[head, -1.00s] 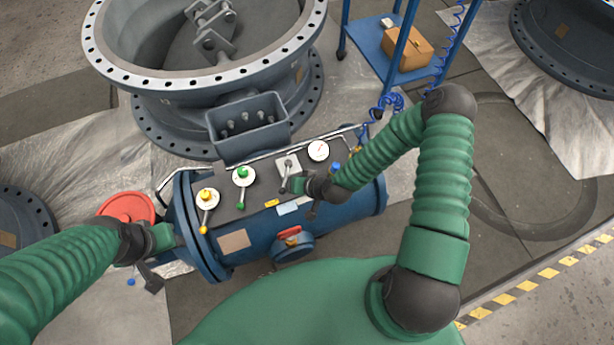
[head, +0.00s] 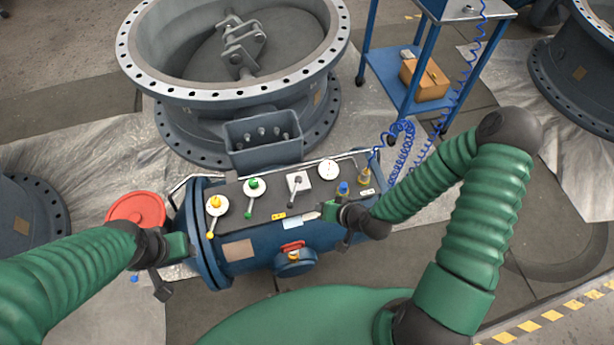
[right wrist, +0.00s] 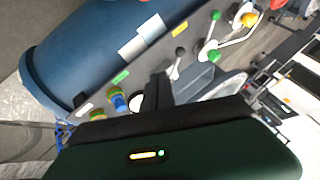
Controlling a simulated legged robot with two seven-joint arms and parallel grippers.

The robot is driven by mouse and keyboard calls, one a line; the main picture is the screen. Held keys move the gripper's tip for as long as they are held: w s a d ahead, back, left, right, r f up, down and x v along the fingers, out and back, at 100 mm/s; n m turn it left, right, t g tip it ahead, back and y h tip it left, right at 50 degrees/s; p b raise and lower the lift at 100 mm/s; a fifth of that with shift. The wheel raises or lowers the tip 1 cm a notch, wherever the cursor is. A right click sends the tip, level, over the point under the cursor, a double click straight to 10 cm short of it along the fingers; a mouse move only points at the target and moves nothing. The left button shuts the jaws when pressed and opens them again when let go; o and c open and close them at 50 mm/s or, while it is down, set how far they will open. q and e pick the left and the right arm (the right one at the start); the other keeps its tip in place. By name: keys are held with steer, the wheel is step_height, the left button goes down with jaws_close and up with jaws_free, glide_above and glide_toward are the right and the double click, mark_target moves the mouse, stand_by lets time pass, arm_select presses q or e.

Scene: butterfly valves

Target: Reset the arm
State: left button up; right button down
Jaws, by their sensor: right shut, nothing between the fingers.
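My right gripper (head: 325,212) is shut and empty in the head view. It hovers over the right part of the blue cylinder's control panel (head: 272,205), below the grey lever valve (head: 297,186) and apart from it. In the right wrist view its dark fingers (right wrist: 158,88) point toward the panel. My left gripper (head: 170,270) is at the lower left, beside the red handwheel (head: 136,211); its fingers are too small to tell open from shut. The panel also carries a yellow-handled valve (head: 216,205), a green-handled valve (head: 254,188), a round gauge (head: 328,169) and a blue knob (head: 343,187).
A large flanged butterfly valve (head: 170,80) stands behind the panel. A blue cart (head: 384,75) holding a cardboard box (head: 425,80) stands at the upper right, with a blue coiled hose (head: 402,140) hanging from it. A yellow striped floor edge (head: 540,322) runs at lower right.

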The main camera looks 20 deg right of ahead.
arm_select(q)
step_height(320, 180, up, 7)
steer(key=d+p, duration=0.1)
steer(key=p, duration=0.5)
steer(key=shift+d+p, duration=0.4)
arm_select(e)
steer(key=s+d+r+n+g+h, duration=0.1)
steer(key=s+r, duration=0.3)
steer(key=r, duration=0.7)
steer(key=s+d+r+n+g+h, duration=0.2)
steer(key=s+d+r+g, duration=0.1)
steer(key=r, duration=0.8)
steer(key=shift+s+n+g, duration=0.4)
arm_select(q)
steer(key=shift+a, duration=0.1)
arm_select(e)
steer(key=shift+a+r, duration=0.1)
steer(key=shift+r, duration=0.05)
